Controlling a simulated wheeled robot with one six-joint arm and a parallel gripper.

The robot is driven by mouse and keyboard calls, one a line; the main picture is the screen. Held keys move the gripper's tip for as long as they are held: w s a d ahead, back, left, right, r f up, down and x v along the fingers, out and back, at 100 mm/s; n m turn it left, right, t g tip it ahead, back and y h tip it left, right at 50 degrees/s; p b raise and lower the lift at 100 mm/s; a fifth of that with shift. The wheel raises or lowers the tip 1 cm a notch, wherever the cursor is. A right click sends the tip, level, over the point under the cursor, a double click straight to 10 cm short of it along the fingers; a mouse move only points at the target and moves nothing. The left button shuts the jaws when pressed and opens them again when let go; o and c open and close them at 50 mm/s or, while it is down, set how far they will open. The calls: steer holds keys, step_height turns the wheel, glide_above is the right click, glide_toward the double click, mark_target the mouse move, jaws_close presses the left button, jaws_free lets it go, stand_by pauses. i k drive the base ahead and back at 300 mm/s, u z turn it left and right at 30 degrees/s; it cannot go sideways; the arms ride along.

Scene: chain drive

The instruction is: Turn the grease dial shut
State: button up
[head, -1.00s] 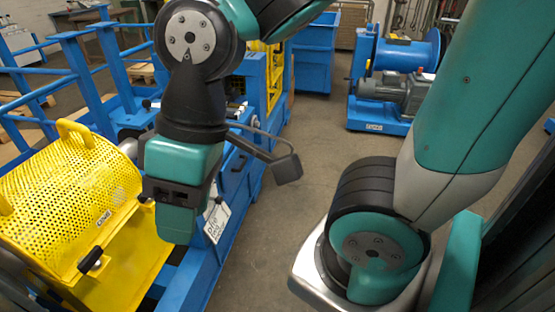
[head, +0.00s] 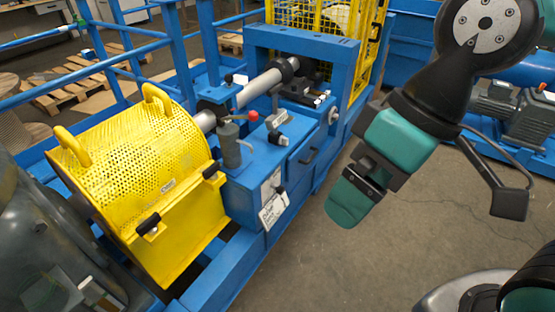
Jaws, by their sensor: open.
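My gripper (head: 345,203) hangs over the bare floor at right of centre, its teal end pointing down-left. It is open with nothing in it, and it is apart from the blue machine. A grey cylinder (head: 230,148), perhaps the grease pot, stands on the blue frame left of the gripper. A red-knobbed lever (head: 252,116) is by its top. A small grey fitting (head: 278,120) with black parts sits on the blue box to its right. I cannot tell for certain which part is the grease dial, nor its setting. A white tag (head: 273,205) hangs on the box front.
A yellow perforated guard (head: 140,165) with handles covers the machine's left part. A grey shaft (head: 258,90) runs to a blue post frame (head: 300,42) and yellow cage (head: 315,25). Blue rails (head: 90,60) stand behind. The floor (head: 320,260) in front is open.

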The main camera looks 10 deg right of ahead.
mark_target(280, 190)
steer(key=k, duration=0.35)
steer(key=z, duration=0.7)
steer(key=i, duration=1)
